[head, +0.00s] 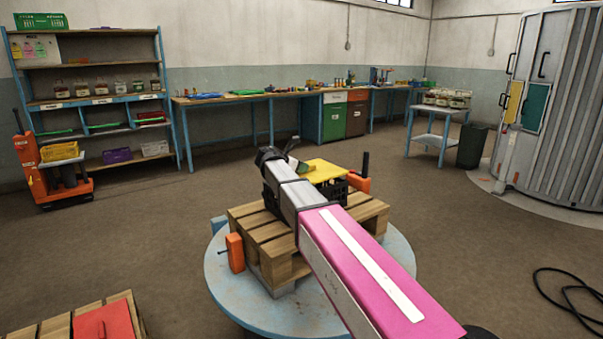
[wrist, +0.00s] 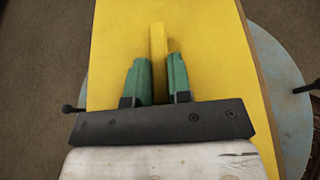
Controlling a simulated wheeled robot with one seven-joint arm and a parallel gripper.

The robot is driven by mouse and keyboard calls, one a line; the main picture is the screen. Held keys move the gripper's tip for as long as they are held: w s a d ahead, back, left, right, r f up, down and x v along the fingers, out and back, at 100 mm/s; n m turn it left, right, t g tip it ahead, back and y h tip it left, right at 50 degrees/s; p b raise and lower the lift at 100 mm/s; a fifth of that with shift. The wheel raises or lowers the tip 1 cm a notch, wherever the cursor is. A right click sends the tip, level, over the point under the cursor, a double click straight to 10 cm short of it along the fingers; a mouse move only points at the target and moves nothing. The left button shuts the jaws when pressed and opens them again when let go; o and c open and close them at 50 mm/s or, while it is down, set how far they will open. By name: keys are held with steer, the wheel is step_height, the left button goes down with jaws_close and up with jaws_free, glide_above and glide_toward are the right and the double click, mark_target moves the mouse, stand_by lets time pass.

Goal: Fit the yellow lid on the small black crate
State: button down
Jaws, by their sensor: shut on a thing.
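The yellow lid (head: 328,171) shows beyond the end of my arm in the head view and fills much of the wrist view (wrist: 215,60). My gripper (wrist: 156,62) has its green fingers on either side of the lid's raised yellow grip bar, shut on it. The small black crate (head: 338,188) stands on a wooden pallet under the lid, partly hidden by my arm and the lid. I cannot tell whether the lid touches the crate's rim or sits square on it.
The pallet (head: 268,232) lies on a round blue table (head: 225,272) with orange clamps (head: 235,252) around it. Another pallet with a red piece (head: 104,322) is at lower left. A shelf (head: 100,101), workbench and small blue cart (head: 437,140) stand behind. Open floor lies between.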

mark_target(301, 174)
steer(key=shift+f, duration=1.05)
steer(key=shift+f, duration=0.55)
steer(key=c, duration=1.1)
jaws_free()
steer(key=shift+o, duration=0.2)
steer(key=shift+r, duration=0.45)
steer(key=v, duration=1.2)
steer(key=shift+r, duration=0.1)
